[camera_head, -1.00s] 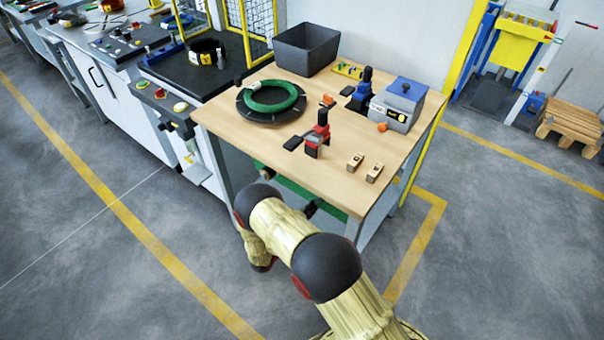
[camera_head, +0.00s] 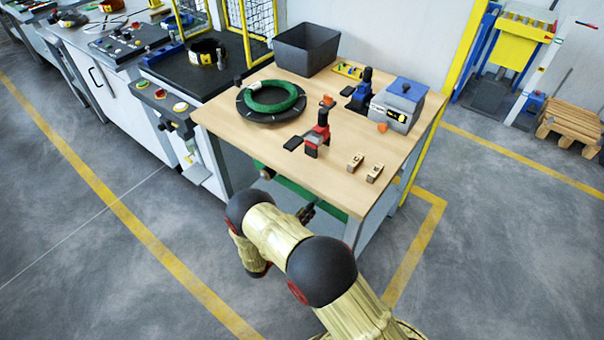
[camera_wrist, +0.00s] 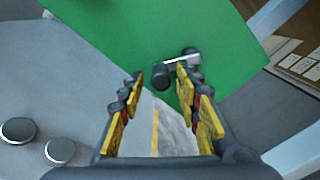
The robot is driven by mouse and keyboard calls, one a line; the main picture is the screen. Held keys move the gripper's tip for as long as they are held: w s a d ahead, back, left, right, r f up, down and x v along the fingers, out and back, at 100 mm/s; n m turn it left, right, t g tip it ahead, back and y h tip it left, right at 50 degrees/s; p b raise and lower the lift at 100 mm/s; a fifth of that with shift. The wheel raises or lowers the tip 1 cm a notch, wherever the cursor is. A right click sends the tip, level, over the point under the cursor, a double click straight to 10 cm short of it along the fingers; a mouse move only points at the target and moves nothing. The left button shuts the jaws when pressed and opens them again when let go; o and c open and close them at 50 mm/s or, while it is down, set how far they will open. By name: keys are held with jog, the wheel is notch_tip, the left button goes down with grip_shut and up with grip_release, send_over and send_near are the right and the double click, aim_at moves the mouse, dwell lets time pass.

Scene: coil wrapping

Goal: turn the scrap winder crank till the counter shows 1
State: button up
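The scrap winder's green body (camera_wrist: 120,30) fills the upper part of the wrist view; part of it shows under the wooden table in the head view (camera_head: 315,192). Its crank is a silver arm (camera_wrist: 183,61) with a black handle (camera_wrist: 160,76). My gripper (camera_wrist: 160,84) is open, with yellow-and-black fingers on either side of the handle as seen from the wrist. Whether the fingers touch it or how far off it is, I cannot tell. In the head view my gripper (camera_head: 306,212) is small and dark by the table's front. No counter reading is visible.
The wooden table (camera_head: 235,125) stands over the winder, with a green coil (camera_head: 272,97), red tool (camera_head: 318,137), and blue-topped box (camera_head: 397,105) on top. A table leg (camera_head: 352,230) stands close to the right of my gripper. Open floor lies in front.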

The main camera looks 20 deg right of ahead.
jog(key=v, duration=0.6)
jog(key=shift+s+a, duration=0.15)
jog(key=shift+s, duration=0.05)
dwell(1.0)
